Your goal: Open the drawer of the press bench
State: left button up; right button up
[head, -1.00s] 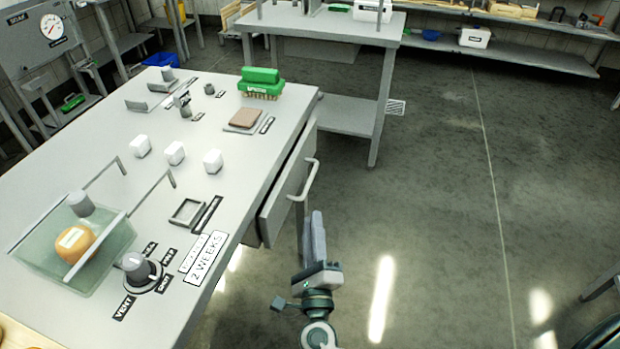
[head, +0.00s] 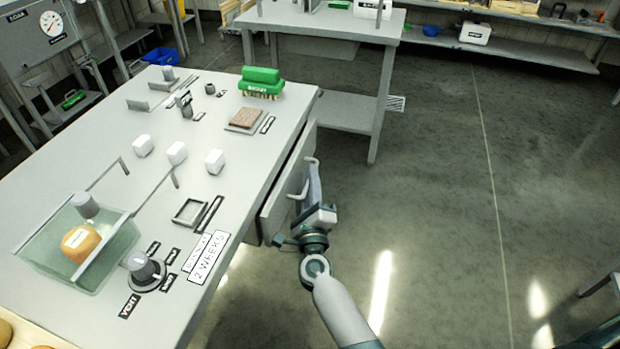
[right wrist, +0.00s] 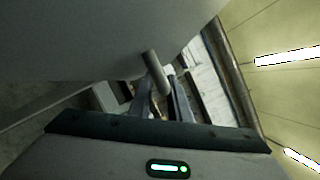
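The press bench (head: 110,160) is the grey table on the left. Its drawer front (head: 272,212) is on the side facing the open floor and stands slightly out from the bench. The pale bar handle (head: 297,194) is on that front. My right gripper (head: 314,175) is at the handle, its fingers partly covering it. In the right wrist view the handle (right wrist: 155,70) shows as a round bar between the two fingers (right wrist: 163,92), which look apart. Whether they touch it is unclear. The drawer's inside is hidden. My left gripper is out of view.
On the bench top are a glass tank (head: 110,255) with an orange cheese, a dial knob (head: 140,265), several white blocks (head: 177,152) and a green brush (head: 262,80). Another table (head: 345,30) stands behind. The floor (head: 450,200) to the right is clear.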

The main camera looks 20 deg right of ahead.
grip_shut()
pick_arm(q)
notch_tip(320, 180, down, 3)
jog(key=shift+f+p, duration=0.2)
jog(key=shift+p, duration=0.4)
pick_arm(e)
jog(key=s+d, duration=0.6)
jog(key=d, duration=0.4)
jog(key=s+d, duration=0.7)
jog(key=d, duration=0.3)
jog(key=shift+s, duration=0.3)
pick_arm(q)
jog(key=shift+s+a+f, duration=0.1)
pick_arm(e)
grip_release()
